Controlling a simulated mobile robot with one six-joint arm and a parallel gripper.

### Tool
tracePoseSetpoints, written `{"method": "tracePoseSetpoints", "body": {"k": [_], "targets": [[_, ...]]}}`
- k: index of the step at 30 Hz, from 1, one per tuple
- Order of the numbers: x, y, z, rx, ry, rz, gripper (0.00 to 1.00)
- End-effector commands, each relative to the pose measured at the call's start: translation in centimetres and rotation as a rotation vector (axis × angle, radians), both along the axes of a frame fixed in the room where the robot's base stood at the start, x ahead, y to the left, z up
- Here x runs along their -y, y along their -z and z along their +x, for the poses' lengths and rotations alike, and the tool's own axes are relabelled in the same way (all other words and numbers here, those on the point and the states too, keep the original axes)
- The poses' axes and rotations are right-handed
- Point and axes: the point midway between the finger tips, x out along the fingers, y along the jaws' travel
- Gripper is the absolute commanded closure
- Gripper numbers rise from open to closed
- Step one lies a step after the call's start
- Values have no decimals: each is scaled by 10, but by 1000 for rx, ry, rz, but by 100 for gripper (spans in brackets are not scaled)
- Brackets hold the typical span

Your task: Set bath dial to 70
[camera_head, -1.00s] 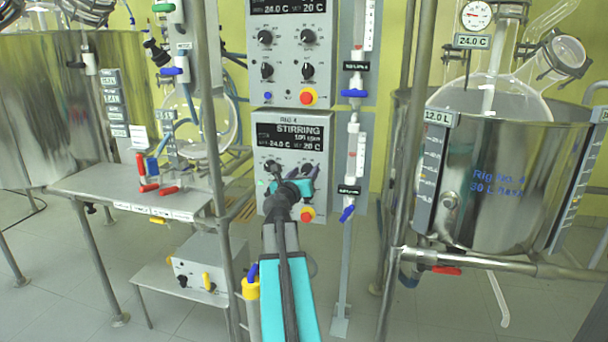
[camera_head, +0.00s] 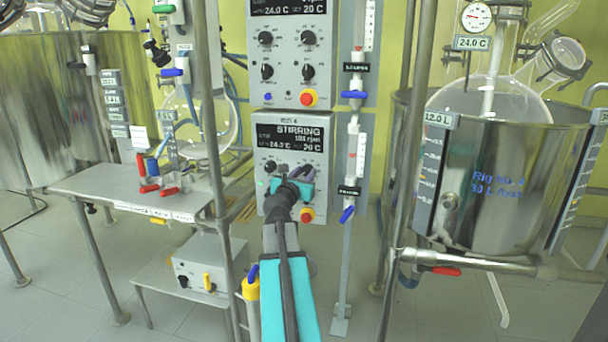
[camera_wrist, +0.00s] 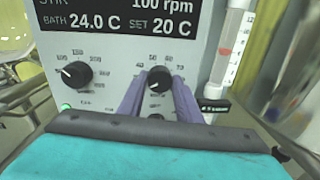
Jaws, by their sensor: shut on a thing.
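The bath dial (camera_wrist: 159,79) is a black knob under the "SET 20 C" side of the display (camera_wrist: 120,20), ringed by printed numbers. Its pale mark seems to face lower left, though the fingers partly hide its scale. My gripper (camera_wrist: 159,88) has its two purple fingers on either side of this knob and is shut on it. In the head view my gripper (camera_head: 298,178) is at the lower control box (camera_head: 318,130), and its teal and dark wrist hides part of the lower panel. The display reads bath 24.0 C, set 20 C.
A second black dial (camera_wrist: 77,74) sits left of the gripped one. A red and yellow stop button (camera_head: 307,215) lies just below my gripper. A similar box (camera_head: 290,50) is above. A post with blue-handled valves (camera_head: 352,150) stands close right, and a metal pole (camera_head: 208,130) left.

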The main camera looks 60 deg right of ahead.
Motion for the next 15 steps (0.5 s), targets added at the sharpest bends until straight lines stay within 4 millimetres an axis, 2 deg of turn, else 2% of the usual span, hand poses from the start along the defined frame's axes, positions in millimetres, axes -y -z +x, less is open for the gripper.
{"method": "tracePoseSetpoints", "body": {"k": [15], "targets": [[2, -1, -3, 460, 3, 144, 91]]}}
